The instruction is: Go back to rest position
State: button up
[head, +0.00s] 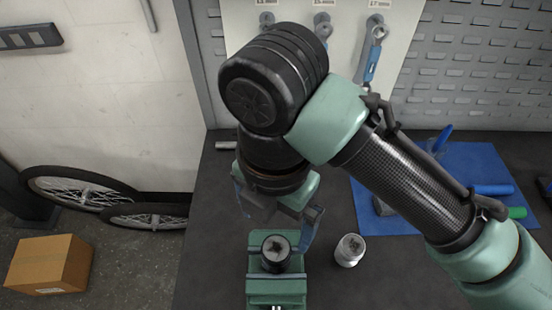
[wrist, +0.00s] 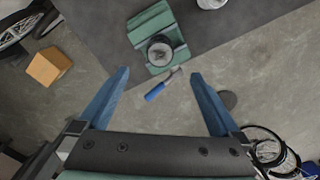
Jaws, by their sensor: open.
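My gripper (head: 276,212) is over the dark workbench, above and behind the green vise (head: 276,286) in the head view. My arm partly hides it. In the wrist view my gripper (wrist: 160,74) has its two blue fingers wide apart with nothing held between them. The green vise (wrist: 152,24) is beyond the fingertips there. A dark round part with a metal centre (head: 276,252) sits upright in the vise; it also shows in the wrist view (wrist: 160,52).
A silver cylindrical part (head: 349,251) stands on the bench right of the vise. A blue mat (head: 385,215) with tools lies farther right. Wrenches (head: 375,50) hang on the back board. In the wrist view, a blue-handled tool (wrist: 155,92) appears past the bench edge. A cardboard box (head: 50,263) is on the floor.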

jog(key=w+a+r+m+t+y, duration=0.2)
jog(key=w+a+r+t+y, duration=0.15)
jog(key=a+r, duration=0.3)
jog(key=w+a+r+m+t+y, duration=0.25)
jog(key=w+a+r+t, duration=0.2)
jog(key=a, duration=0.35)
jog(key=w+a+r+m+t+y, duration=0.1)
jog(key=a+r+m+t+y, duration=0.1)
jog(key=r, duration=0.4)
jog(key=w+a+r+m+t+y, duration=0.1)
jog(key=w+r+m+t+y, duration=0.1)
jog(key=r, duration=0.5)
jog(key=s+d+r+m+t+y, duration=0.1)
jog(key=d+r+m+t, duration=0.3)
jog(key=r+m+t, duration=0.5)
jog(key=s+d+r+m+t+h, duration=0.3)
jog(key=d+r+m+h, duration=0.1)
jog(key=d+m+h, duration=0.1)
jog(key=s+d+r+m+t+h, duration=0.3)
jog(key=d+m+h, duration=0.3)
jog(key=d, duration=0.2)
jog(key=shift+d+r+m, duration=0.3)
jog(key=shift+r+m, duration=0.05)
jog(key=shift+r, duration=0.15)
jog(key=shift+f, duration=0.1)
